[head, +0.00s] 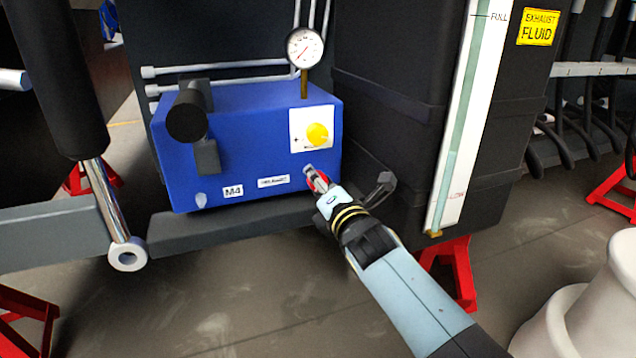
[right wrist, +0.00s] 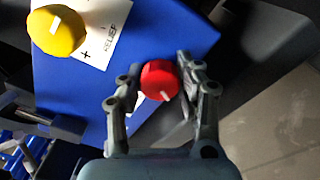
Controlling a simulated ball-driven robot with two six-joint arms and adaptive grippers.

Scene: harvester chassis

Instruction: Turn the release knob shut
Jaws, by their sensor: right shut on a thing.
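A red knob (right wrist: 160,82) with a white pointer line sits on the front face of a blue block (head: 240,135), near its lower right corner. My right gripper (right wrist: 160,75) is shut on the red knob, one finger on each side of it. In the head view the right gripper (head: 312,175) covers most of the knob. A label beside the gripper on the block is too small to read surely. My left gripper is not in view.
A yellow knob (head: 317,133) on a white plate sits above the gripper. A gauge (head: 305,48) stands on top of the block. A black lever (head: 189,117) sticks out at the left. A dark tank with a sight tube (head: 462,110) stands close on the right.

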